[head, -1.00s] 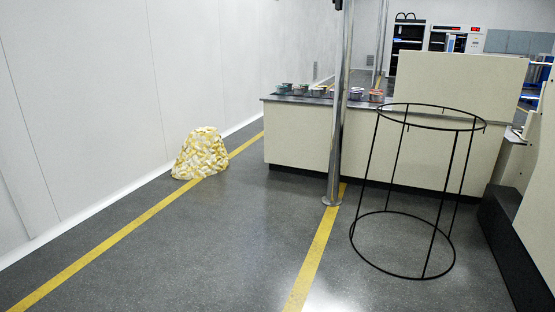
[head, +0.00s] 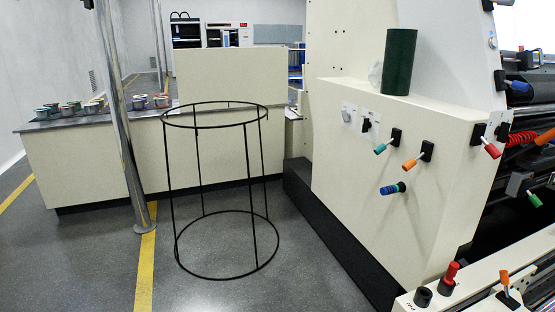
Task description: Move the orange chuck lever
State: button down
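Several coloured levers show on the cream machine at the right in the head view. An orange lever (head: 410,163) with a black base sits on the machine's front panel, right of and below a teal lever (head: 380,149). A second orange-handled lever (head: 505,279) stands on the low ledge at the bottom right. A third orange handle (head: 544,137) is at the right edge, beside a red coiled cable. I cannot tell which of them is the chuck lever. My gripper is not in view.
A black wire hoop stand (head: 173,200) stands on the floor left of the machine (head: 345,190). A steel pole (head: 124,130) and a counter (head: 90,170) with several tins are farther left. A dark green cylinder (head: 399,62) stands on the machine. Grey floor (head: 310,270) is clear in front.

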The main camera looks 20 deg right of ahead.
aim_at(505, 280)
jog(key=i+j+z, duration=0.1)
jog(key=z, duration=0.35)
jog(key=i+j+z, duration=0.2)
jog(key=z, duration=0.25)
jog(key=i+j+z, duration=0.1)
jog(key=z, duration=0.35)
jog(key=i+j+z, duration=0.15)
jog(key=j+z, duration=0.2)
jog(key=i+j+z, duration=0.1)
jog(key=j+z, duration=0.15)
jog(key=z, duration=0.15)
jog(key=j+z, duration=0.35)
jog(key=i+j+z, duration=0.1)
jog(key=j+z, duration=0.15)
jog(key=j, duration=0.2)
jog(key=j+z, duration=0.25)
jog(key=j, duration=0.25)
jog(key=i, duration=0.05)
